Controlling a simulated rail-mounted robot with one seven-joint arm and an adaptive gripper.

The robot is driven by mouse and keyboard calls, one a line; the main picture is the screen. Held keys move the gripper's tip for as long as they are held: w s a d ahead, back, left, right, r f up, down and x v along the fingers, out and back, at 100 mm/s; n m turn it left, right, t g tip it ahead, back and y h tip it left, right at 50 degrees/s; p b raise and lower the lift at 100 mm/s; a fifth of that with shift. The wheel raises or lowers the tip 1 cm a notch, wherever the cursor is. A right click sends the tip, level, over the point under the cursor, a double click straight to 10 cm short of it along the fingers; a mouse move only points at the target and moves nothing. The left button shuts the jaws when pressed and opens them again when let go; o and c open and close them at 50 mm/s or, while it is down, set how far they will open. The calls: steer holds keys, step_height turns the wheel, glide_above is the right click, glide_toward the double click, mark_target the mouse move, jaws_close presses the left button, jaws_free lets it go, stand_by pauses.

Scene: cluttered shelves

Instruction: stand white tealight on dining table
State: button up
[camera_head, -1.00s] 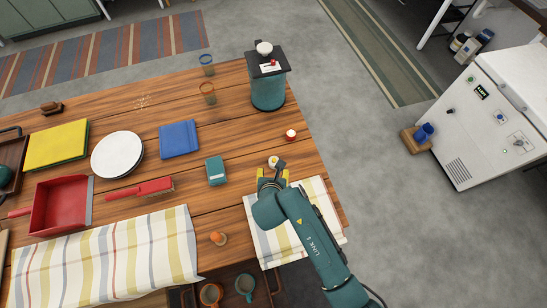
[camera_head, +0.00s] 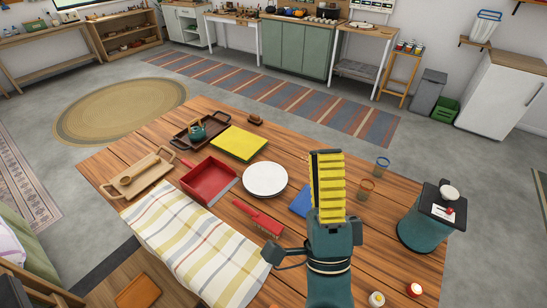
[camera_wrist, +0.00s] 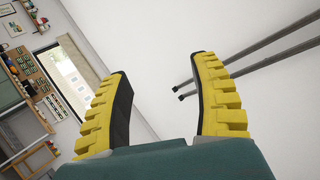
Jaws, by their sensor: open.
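The dining table (camera_head: 375,250) is a brown wooden plank table. A small round whitish item (camera_head: 376,299), which looks like the white tealight, is on its near right part at the picture's bottom edge. Whether it is upright or tipped I cannot tell. A red item with a pale top (camera_head: 414,289) is just to its right. My gripper (camera_head: 327,156) points up, raised above the table and apart from both items. In the wrist view my gripper (camera_wrist: 158,75) has its yellow fingers spread, with nothing between them.
A teal canister with a dark top (camera_head: 424,222) stands at the table's right side, near two glasses (camera_head: 366,188). A white plate (camera_head: 265,179), red dustpan (camera_head: 209,180), red brush (camera_head: 258,217) and striped cloth (camera_head: 205,245) lie left of my arm.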

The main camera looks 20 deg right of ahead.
steer(key=s+a+r+n+g+y, duration=0.1)
steer(key=a+n, duration=0.4)
steer(key=n, duration=0.5)
steer(key=s+a+r+n+g+y, duration=0.2)
steer(key=a+r+n+y, duration=0.3)
steer(key=n, duration=0.4)
steer(key=shift+s+a+n+g, duration=0.25)
steer(key=shift+n+g, duration=0.15)
steer(key=shift+g, duration=0.1)
steer(key=shift+r+y, duration=0.1)
steer(key=shift+y, duration=0.2)
